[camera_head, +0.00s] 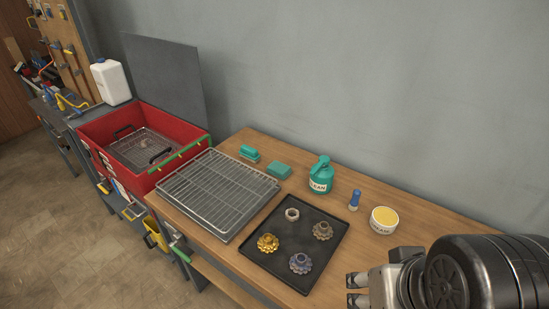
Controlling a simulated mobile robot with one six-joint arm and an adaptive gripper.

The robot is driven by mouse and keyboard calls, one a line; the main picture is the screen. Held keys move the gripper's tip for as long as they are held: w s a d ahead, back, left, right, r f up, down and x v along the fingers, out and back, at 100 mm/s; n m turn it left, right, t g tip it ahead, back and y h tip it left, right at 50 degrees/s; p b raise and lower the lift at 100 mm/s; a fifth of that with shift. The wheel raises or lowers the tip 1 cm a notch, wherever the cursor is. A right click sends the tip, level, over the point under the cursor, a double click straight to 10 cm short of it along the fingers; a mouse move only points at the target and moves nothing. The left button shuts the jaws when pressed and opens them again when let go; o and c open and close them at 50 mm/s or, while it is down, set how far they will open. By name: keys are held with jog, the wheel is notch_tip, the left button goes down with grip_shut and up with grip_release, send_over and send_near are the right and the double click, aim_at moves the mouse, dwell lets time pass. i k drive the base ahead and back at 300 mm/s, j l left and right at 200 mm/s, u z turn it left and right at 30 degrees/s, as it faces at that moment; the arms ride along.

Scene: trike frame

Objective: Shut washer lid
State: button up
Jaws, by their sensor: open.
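The washer is a red open-topped tub (95,129) at the left, with a wire basket (143,148) with dark handles inside it. Its grey lid (165,77) stands upright at the tub's back, against the wall, so the washer is open. A green strip runs along the tub's right rim. My gripper (358,290) is at the bottom right, over the front of the wooden bench. It is open, with nothing seen between its fingers, and far to the right of the washer and lid.
A wire rack on a tray (213,190) lies beside the washer. A black tray (289,263) holds sprockets and a ring. A white jug (110,82) stands left of the lid.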

aim_at(166, 74)
jog(key=j+u, duration=0.25)
jog(key=j, duration=0.25)
jog(key=i+j+u, duration=0.2)
jog(key=j, duration=0.25)
jog(key=j+u, duration=0.25)
jog(key=j, duration=0.2)
jog(key=i+j+u, duration=0.25)
jog(key=j, duration=0.2)
jog(key=i+j+z, duration=0.1)
jog(key=z, duration=0.25)
jog(key=i+j+z, duration=0.1)
jog(key=z, duration=0.3)
jog(key=i+j+z, duration=0.2)
jog(key=z, duration=0.15)
